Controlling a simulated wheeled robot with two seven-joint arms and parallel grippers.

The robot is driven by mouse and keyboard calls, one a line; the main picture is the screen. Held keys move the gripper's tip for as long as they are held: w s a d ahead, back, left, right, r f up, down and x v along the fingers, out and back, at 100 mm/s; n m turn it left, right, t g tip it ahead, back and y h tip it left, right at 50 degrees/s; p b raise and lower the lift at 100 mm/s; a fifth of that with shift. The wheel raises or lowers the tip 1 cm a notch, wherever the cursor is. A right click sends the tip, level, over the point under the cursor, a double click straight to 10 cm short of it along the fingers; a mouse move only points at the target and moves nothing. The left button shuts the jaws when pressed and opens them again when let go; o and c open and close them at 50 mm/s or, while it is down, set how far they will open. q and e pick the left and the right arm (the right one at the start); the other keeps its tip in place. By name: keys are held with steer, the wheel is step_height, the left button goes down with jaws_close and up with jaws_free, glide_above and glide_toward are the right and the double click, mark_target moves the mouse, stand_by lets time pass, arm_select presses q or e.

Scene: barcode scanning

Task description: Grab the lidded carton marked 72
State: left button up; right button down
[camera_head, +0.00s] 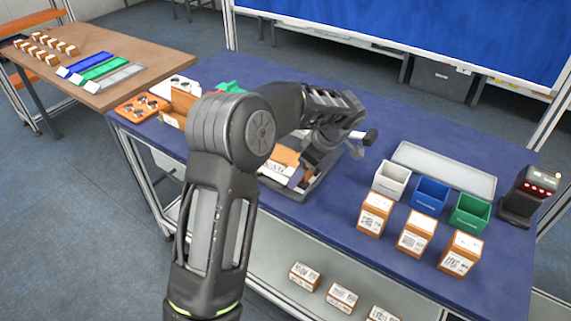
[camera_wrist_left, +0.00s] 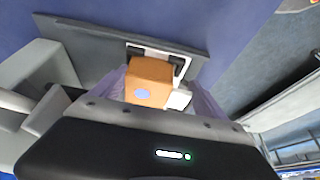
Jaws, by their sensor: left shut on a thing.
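In the left wrist view, an orange-brown carton (camera_wrist_left: 151,72) with a pale bluish patch sits between the fingers of my left gripper (camera_wrist_left: 153,84), which is shut on it. No number 72 can be read on it. In the head view my left arm reaches over the blue table, and its forearm and wrist hide much of the spot where it works. An orange-brown carton with white labels (camera_head: 279,162) shows partly beneath the wrist, in a grey frame. I cannot tell whether it is the held one. My right gripper is not in view.
Several labelled cartons (camera_head: 415,232) stand at the table's front right, before white (camera_head: 391,180), blue (camera_head: 430,195) and green (camera_head: 469,211) bins. A long grey tray (camera_head: 443,170) lies behind the bins. A dark scanner-like device (camera_head: 527,195) stands at the right edge. More cartons sit on the lower shelf.

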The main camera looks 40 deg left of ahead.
arm_select(q)
steer(key=c, duration=0.5)
steer(key=shift+r, duration=0.1)
steer(key=shift+s+r+b, duration=0.45)
steer(key=shift+s+r, duration=0.1)
steer(key=shift+s, duration=0.1)
steer(key=s+r+b, duration=0.1)
steer(key=s+r, duration=0.1)
steer(key=s, duration=0.2)
steer(key=s+r+b, duration=0.1)
steer(key=s+r, duration=0.1)
steer(key=s, duration=0.2)
steer(key=s+r+b, duration=0.1)
steer(key=s+r, duration=0.1)
steer(key=s, duration=0.2)
steer(key=shift+s+d+r, duration=0.15)
steer(key=shift+s+r, duration=0.2)
steer(key=shift+r, duration=0.05)
